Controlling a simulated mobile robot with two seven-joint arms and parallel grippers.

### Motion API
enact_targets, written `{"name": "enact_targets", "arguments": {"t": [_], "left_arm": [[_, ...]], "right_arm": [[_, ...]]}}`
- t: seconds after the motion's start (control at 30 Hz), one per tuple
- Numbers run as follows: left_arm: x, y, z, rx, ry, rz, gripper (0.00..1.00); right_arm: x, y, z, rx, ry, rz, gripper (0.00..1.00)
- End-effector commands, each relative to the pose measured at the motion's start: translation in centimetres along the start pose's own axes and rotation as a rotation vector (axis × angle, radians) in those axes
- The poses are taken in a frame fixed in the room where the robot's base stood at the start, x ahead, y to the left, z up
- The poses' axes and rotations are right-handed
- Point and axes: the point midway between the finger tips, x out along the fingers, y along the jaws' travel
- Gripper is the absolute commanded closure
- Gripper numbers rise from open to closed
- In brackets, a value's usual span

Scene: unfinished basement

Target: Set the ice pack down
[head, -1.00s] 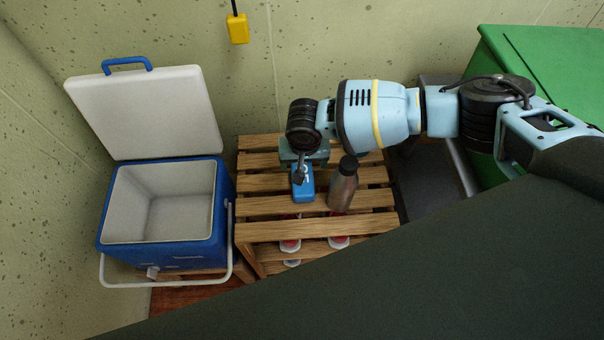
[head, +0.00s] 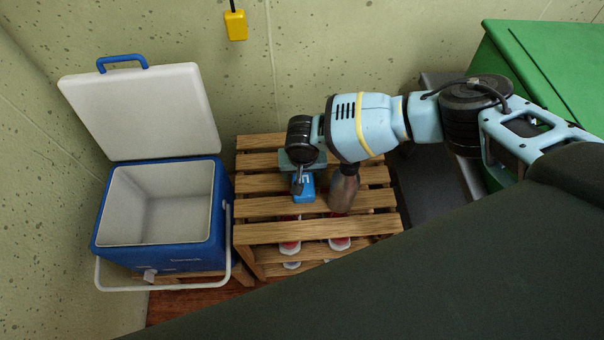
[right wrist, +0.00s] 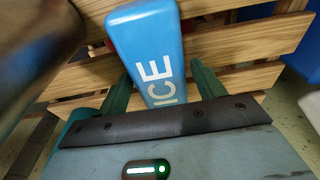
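The blue ice pack (head: 306,190) is on the slatted wooden rack (head: 290,229), left of the bottle. In the right wrist view the ice pack (right wrist: 150,45), lettered ICE, lies between the two green fingers of my right gripper (right wrist: 162,72). A gap shows on each side of it, so the fingers look open around it. In the head view my right gripper (head: 300,168) hangs low over the rack, partly hidden by its own wrist. My left gripper is not in view.
A dark metal bottle (head: 343,192) stands on the rack right beside the ice pack, its top hidden by my right arm. An open blue cooler (head: 165,257) stands left, empty inside. Red and white items (head: 340,244) sit below the slats. A green cabinet (head: 560,70) is at right.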

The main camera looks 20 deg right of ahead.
Motion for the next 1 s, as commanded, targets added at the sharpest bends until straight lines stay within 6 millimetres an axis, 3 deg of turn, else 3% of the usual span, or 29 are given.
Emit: {"name": "enact_targets", "arguments": {"t": [0.03, 0.4, 0.77, 1.0], "left_arm": [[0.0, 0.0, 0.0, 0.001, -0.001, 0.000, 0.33], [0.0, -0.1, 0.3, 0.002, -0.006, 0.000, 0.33], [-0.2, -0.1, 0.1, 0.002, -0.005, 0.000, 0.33], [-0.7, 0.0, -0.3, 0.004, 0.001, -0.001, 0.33]], "right_arm": [[0.0, 0.0, 0.0, 0.000, 0.000, 0.000, 0.39], [-0.1, 0.0, 0.0, 0.001, 0.000, -0.001, 0.85], [-0.8, 0.0, -0.2, 0.002, 0.000, -0.002, 0.85], [-3.9, 0.0, -0.7, 0.003, 0.002, -0.004, 0.85]]}}
